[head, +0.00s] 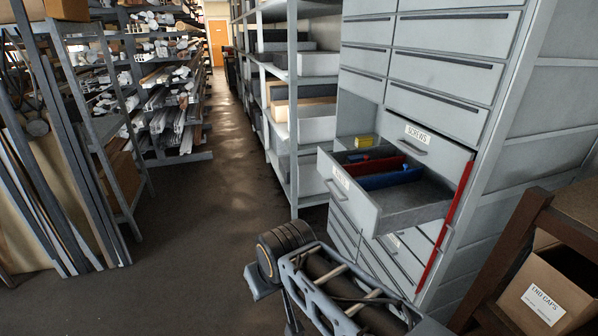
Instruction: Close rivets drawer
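One drawer (349,205) of the tall grey cabinet (520,130) is pulled well out into the aisle. Its front carries a white label, seen at a steep angle and too small to read surely. I cannot make out my gripper's fingers.
A red strip (446,228) runs down the cabinet. An END CAPS box (548,291) stands lower right. The aisle floor (205,215) at left is clear.

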